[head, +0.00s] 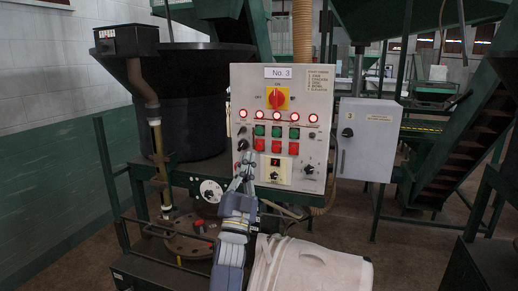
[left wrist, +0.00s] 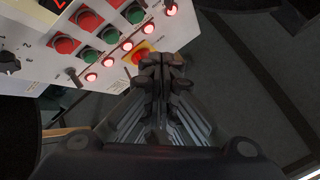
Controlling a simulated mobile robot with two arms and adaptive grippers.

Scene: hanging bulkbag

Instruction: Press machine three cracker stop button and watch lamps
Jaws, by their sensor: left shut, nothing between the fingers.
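The grey control panel (head: 245,85) labelled "No. 3" (head: 278,72) faces me. A row of several round lamps (head: 276,115) glows red across it. Below are three green buttons (head: 277,131) and three red buttons (head: 276,147). My left gripper (head: 245,163) is shut and empty, in front of the panel's lower left, just below the leftmost red button (head: 260,145). I cannot tell whether it touches the panel. The left wrist view shows the closed fingers (left wrist: 163,75), the panel upside down, red buttons (left wrist: 65,45) and lit lamps (left wrist: 126,47). My right gripper is not in view.
A red rotary switch on yellow (head: 277,98) sits above the lamps. A grey box (head: 367,140) stands right of the panel, a large dark vessel (head: 195,100) left. Green stairs (head: 455,150) rise at right. A pale rounded object (head: 310,268) fills the bottom centre.

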